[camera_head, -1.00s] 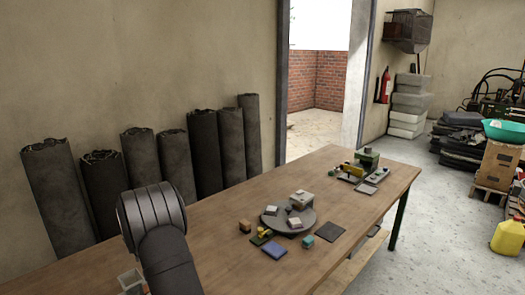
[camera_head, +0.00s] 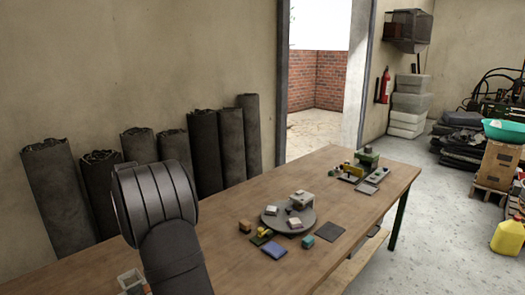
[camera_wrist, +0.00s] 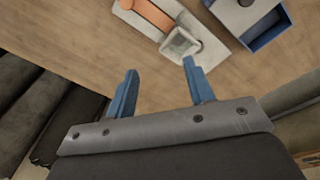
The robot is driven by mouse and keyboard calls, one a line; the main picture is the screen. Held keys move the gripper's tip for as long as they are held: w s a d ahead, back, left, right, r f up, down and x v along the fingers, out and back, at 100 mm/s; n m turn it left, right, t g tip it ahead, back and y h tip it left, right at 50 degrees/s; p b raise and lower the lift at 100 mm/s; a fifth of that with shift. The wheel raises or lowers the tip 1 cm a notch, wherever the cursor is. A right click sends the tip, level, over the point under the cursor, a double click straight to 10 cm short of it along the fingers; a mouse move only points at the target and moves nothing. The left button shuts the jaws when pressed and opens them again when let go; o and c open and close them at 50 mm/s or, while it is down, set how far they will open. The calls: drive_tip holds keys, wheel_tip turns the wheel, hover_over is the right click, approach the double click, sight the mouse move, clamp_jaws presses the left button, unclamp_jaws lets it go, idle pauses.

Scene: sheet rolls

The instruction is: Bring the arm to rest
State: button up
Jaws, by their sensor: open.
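My gripper (camera_wrist: 158,84) shows in the wrist view with its two blue fingers apart and nothing between them. It is above the wooden table, and a pale grey piece with an orange part (camera_wrist: 150,14) lies beyond the fingertips. In the head view a dark, ribbed part of my arm rises at the lower left, over the near end of the table (camera_head: 345,222). The gripper itself cannot be made out in that view.
Several dark sheet rolls (camera_head: 58,195) lean on the wall behind the table. A round grey plate (camera_head: 272,221) with small blocks sits mid-table. A blue-edged tray (camera_wrist: 262,28) is at the wrist view's upper right.

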drive_tip(key=shift+s+d+r+m+t+y, duration=0.1)
drive_tip(key=shift+s+d+m+t+y, duration=0.2)
drive_tip(key=shift+s+m, duration=0.7)
drive_tip(key=shift+s+d+r+m+t+y, duration=0.1)
drive_tip(key=shift+s+d+m+t+y, duration=0.2)
drive_tip(key=shift+s+m, duration=0.65)
drive_tip(key=shift+s+d+r+m+t+y, duration=0.15)
drive_tip(key=shift+s+d+m, duration=0.35)
drive_tip(key=shift+m, duration=0.85)
drive_tip(key=shift+a, duration=0.1)
drive_tip(key=shift+o, duration=0.4)
drive_tip(key=o, duration=0.4)
drive_tip(key=shift+d+r, duration=0.2)
drive_tip(key=shift+d, duration=0.05)
drive_tip(key=o, duration=0.6)
drive_tip(key=d+r+m, duration=0.1)
drive_tip(key=d+r, duration=0.1)
drive_tip(key=d+r+m, duration=0.1)
drive_tip(key=d+r, duration=0.1)
drive_tip(key=d, duration=0.1)
drive_tip(key=d+r+m+t+y, duration=0.1)
drive_tip(key=d+r, duration=0.1)
drive_tip(key=d, duration=0.1)
drive_tip(key=shift+s+d+r, duration=0.1)
drive_tip(key=shift+s+r, duration=0.05)
drive_tip(key=shift+r, duration=0.2)
drive_tip(key=shift+o, duration=0.2)
drive_tip(key=x, duration=0.9)
drive_tip(key=shift+f+m, duration=0.3)
drive_tip(key=shift+f, duration=0.05)
